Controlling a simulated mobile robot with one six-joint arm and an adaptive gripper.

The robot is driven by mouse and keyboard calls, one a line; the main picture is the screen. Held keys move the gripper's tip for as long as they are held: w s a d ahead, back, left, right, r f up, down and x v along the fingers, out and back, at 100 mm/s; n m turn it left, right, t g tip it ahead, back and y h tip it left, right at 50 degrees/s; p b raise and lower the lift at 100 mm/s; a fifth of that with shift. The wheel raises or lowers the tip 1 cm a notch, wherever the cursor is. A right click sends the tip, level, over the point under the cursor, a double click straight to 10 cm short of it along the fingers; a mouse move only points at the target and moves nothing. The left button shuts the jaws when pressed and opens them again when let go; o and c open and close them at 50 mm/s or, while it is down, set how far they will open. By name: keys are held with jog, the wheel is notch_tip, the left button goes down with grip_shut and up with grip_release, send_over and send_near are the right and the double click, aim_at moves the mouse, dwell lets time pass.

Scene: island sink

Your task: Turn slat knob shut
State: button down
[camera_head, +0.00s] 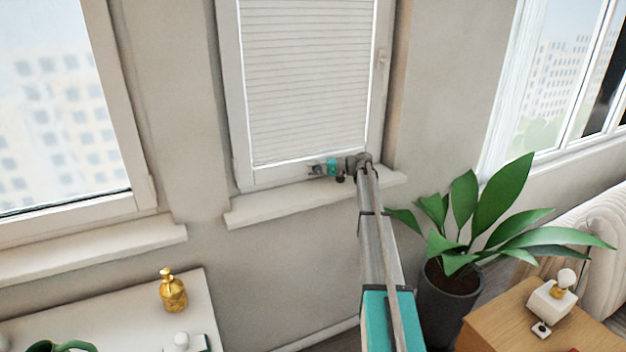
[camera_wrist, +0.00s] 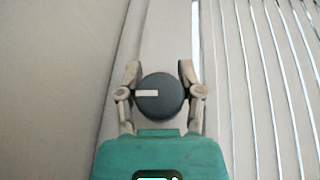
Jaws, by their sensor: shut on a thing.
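The slat knob (camera_wrist: 160,98) is a dark round dial in the wrist view, with a pale pointer mark that points left. My gripper (camera_wrist: 159,74) is shut on the knob, with one finger at each side of it. In the head view my gripper (camera_head: 314,170) reaches the bottom of the middle window frame, and I cannot make out the knob there. The slats (camera_head: 310,85) fill the middle window as pale, close-set horizontal bands. In the wrist view the slats (camera_wrist: 262,90) run up the right side, with bright lines between them.
A pale sill (camera_head: 270,208) juts out below the middle window. A potted plant (camera_head: 455,278) stands right of my arm, near a wooden cabinet (camera_head: 520,320). A gold bottle (camera_head: 173,292) stands on a white surface at lower left. The wall below the sill is bare.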

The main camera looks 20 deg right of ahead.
jog(key=shift+m+y+b, duration=0.3)
jog(key=shift+y+b, duration=0.3)
jog(key=shift+b, duration=0.05)
jog(key=shift+r+t, duration=0.1)
jog(key=shift+t, duration=0.2)
jog(key=c, duration=0.5)
grip_release()
jog(key=shift+c, duration=0.2)
jog(key=shift+d, duration=0.1)
jog(key=v, duration=1.1)
jog(key=shift+d, duration=0.4)
jog(key=shift+s, duration=0.1)
